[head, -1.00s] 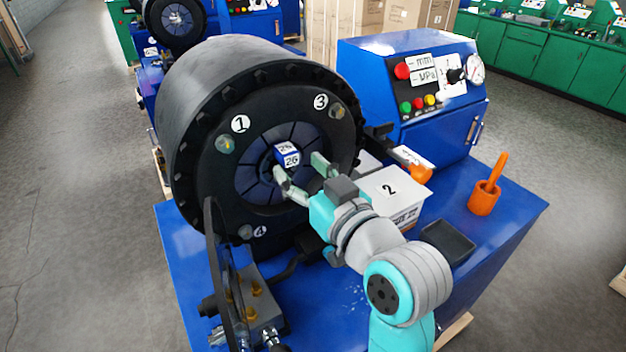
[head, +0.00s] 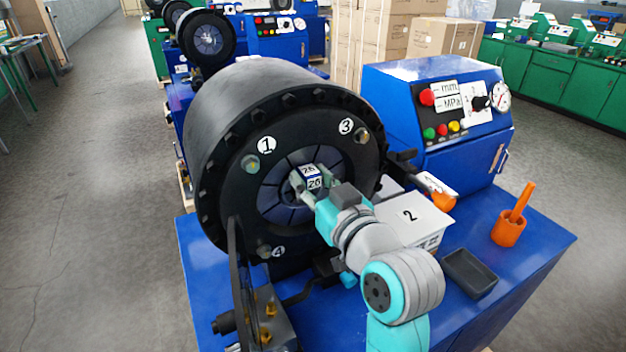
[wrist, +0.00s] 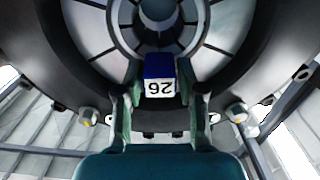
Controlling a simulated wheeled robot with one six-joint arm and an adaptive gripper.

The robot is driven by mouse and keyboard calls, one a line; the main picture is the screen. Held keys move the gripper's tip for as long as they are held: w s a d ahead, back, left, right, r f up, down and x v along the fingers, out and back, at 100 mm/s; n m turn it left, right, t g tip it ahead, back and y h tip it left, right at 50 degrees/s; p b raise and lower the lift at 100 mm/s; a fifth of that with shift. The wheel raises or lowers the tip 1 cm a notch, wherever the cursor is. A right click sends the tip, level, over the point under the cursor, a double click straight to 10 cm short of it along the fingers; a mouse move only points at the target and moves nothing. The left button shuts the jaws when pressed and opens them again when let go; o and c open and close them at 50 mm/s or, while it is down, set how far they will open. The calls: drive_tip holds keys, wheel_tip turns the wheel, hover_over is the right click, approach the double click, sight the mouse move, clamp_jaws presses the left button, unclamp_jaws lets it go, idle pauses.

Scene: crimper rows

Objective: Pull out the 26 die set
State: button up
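The 26 die set (head: 313,183) is a small blue-and-white block at the middle of the round black crimper head (head: 225,110). It is marked 26 on two faces, and one 26 face shows upside down in the wrist view (wrist: 160,88). My gripper (head: 314,184) reaches in from the front right with one finger on each side of the block. In the wrist view my gripper (wrist: 159,85) has its fingertips close against the block's sides and looks shut on it. The block's back end is hidden in the crimper's centre.
Bolts labelled 1, 3 and 4 ring the crimper face. A dark upright plate (head: 243,285) stands front left.

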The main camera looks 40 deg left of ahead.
clamp_jaws()
drive_tip(key=shift+r, duration=0.15)
drive_tip(key=v, duration=0.9)
drive_tip(key=shift+d, duration=0.2)
idle(1.5)
drive_tip(key=shift+s, duration=0.15)
